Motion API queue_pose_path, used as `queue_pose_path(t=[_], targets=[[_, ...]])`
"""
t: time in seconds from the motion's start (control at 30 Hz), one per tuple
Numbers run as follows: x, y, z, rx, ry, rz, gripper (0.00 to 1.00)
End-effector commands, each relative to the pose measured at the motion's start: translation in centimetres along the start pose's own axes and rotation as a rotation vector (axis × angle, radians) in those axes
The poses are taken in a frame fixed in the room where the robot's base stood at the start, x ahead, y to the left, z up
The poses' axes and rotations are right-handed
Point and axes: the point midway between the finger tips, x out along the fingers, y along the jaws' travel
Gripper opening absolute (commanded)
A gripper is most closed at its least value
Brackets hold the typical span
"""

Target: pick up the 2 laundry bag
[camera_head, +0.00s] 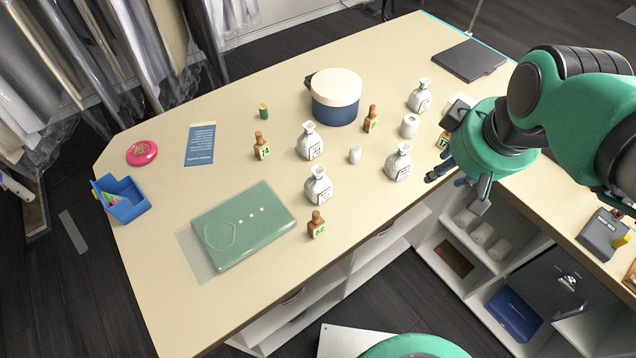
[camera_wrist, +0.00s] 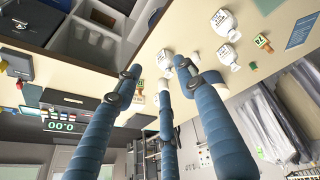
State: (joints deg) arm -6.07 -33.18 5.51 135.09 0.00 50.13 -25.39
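Several white laundry bags with tied necks and small printed labels stand on the cream table. In the head view one is at the back right (camera_head: 419,98), one in the middle (camera_head: 310,145), one in front of that (camera_head: 319,188), and one nearest my gripper (camera_head: 398,164). The label numbers are too small to read surely. My gripper (camera_head: 455,188) is at the table's front edge, right of the nearest bag and apart from it. Its blue fingers (camera_wrist: 158,76) are spread, with nothing between them. A white bag (camera_wrist: 164,59) shows beyond the fingertips in the wrist view.
A green box (camera_head: 243,225) lies at the front left. An open shelf (camera_head: 470,262) sits below my gripper.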

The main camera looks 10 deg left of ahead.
Motion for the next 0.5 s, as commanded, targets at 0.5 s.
queue_pose_path(t=[0.5], targets=[[5.8,-3.8,-12.2,-0.902,-0.083,-0.168,0.4]])
